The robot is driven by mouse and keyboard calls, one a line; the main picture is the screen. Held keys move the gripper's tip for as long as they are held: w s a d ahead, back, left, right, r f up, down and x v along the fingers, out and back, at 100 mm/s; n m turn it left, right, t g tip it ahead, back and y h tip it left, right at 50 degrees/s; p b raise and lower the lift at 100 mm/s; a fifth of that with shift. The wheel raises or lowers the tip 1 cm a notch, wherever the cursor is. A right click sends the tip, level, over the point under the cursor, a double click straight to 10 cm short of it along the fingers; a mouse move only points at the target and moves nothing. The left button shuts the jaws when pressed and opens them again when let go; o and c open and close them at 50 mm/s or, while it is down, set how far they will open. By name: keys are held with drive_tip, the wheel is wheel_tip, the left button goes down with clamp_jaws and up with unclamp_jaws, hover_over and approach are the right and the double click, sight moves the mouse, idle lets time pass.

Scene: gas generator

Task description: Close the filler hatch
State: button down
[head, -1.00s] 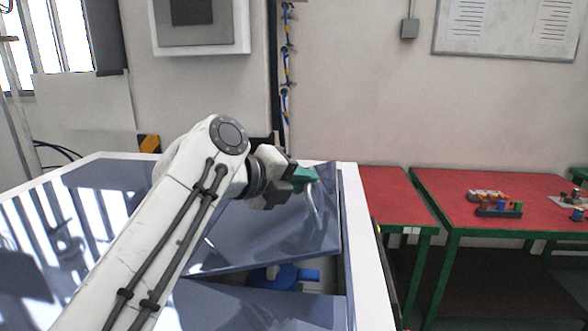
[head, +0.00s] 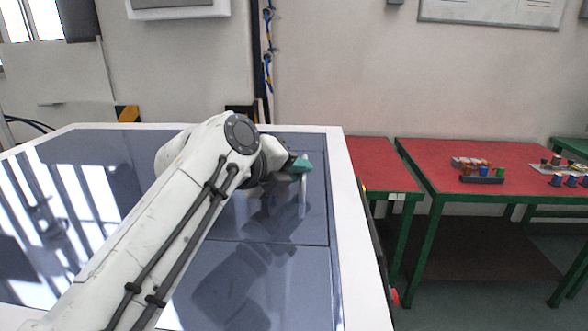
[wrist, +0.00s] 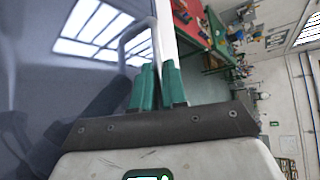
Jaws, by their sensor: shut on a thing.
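The filler hatch (head: 312,225) is a dark blue-grey glossy panel in the generator's top. In the head view it lies flat, level with the surface around it, with a thin seam along its front edge. Its pale bar handle (head: 303,196) stands near the right side. My gripper (head: 303,166), with green fingers, is shut on the handle. My arm hides the hatch's left part.
The generator top has a white rim (head: 352,235) on the right. Beyond it stand red-topped tables with green legs, one (head: 430,165) holding small coloured parts. A wall is behind. The floor between the generator and tables looks clear.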

drive_tip(key=shift+d+f, duration=0.2)
drive_tip(key=shift+d, duration=0.6)
drive_tip(key=c, duration=1.6)
unclamp_jaws()
drive_tip(key=o, duration=0.3)
drive_tip(key=shift+d, duration=0.3)
drive_tip(key=shift+o, duration=0.7)
drive_tip(key=shift+s+a+r, duration=0.2)
drive_tip(key=shift+a+r, duration=0.05)
drive_tip(key=shift+a, duration=0.35)
drive_tip(key=p+v, duration=0.2)
drive_tip(key=v, duration=0.7)
drive_tip(key=shift+a, duration=0.1)
drive_tip(key=shift+s+a+r, duration=0.15)
drive_tip(key=shift+s, duration=0.1)
